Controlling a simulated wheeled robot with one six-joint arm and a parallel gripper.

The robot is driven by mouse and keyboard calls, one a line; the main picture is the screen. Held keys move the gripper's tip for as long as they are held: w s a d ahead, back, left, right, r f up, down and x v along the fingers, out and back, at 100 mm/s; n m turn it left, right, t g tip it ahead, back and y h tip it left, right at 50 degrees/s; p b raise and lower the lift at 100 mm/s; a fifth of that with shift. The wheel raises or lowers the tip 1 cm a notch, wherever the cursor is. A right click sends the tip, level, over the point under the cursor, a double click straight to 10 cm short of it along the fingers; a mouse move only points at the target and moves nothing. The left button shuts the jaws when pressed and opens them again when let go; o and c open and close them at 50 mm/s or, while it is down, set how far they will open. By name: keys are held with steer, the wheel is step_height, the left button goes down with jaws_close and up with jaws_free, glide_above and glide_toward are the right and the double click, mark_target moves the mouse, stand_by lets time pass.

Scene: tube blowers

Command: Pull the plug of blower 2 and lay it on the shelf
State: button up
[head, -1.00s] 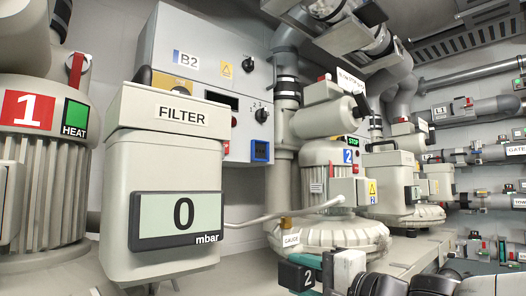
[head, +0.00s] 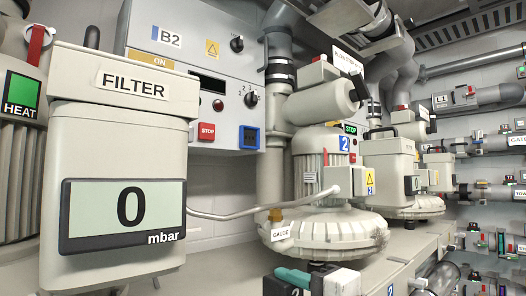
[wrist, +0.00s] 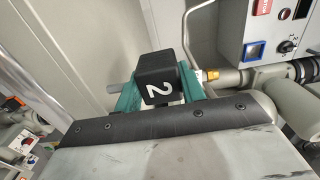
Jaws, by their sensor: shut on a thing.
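The plug of blower 2 is a black block marked with a white 2, in the wrist view (wrist: 156,78) and low in the head view (head: 279,287). My gripper (wrist: 156,90) is shut on it, with a teal finger on each side. The plug is clear of the blue socket (head: 249,137) on the B2 panel. Blower 2 (head: 323,230) stands on the grey shelf (head: 222,262), behind the gripper in the head view. Whether the plug touches the shelf cannot be told. Its underside is hidden.
The filter housing (head: 115,150) with its 0 mbar display stands large at the left. A thin bent pipe (head: 225,216) runs from it to the blower. Bare shelf shows between the filter and blower. Another filter box (head: 388,165) stands at the right.

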stand_by(0.5)
steer(key=shift+r, duration=2.5)
steer(key=n, duration=1.3)
steer(key=shift+n, duration=0.3)
steer(key=n, duration=0.4)
